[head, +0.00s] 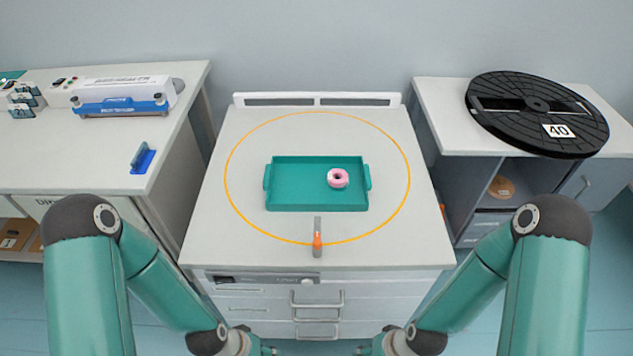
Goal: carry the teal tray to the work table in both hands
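The teal tray (297,190) lies flat on a white cabinet top (210,235), inside a thin orange circle. It has a handle at its left end and another at its right end. A pink ring-shaped item (338,184) sits in the tray, right of its middle. My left gripper (268,350) and my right gripper (364,350) are low at the bottom edge of the head view, in front of the cabinet and apart from the tray. Both are mostly cut off by the frame, so their finger opening cannot be made out.
A small grey and orange object (317,240) is at the front of the circle. A left counter (60,165) holds a blue and white device (125,97) and a blue item (143,158). A right counter (455,125) holds a black reel (535,110) marked 40. Drawer handles (317,300) project in front.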

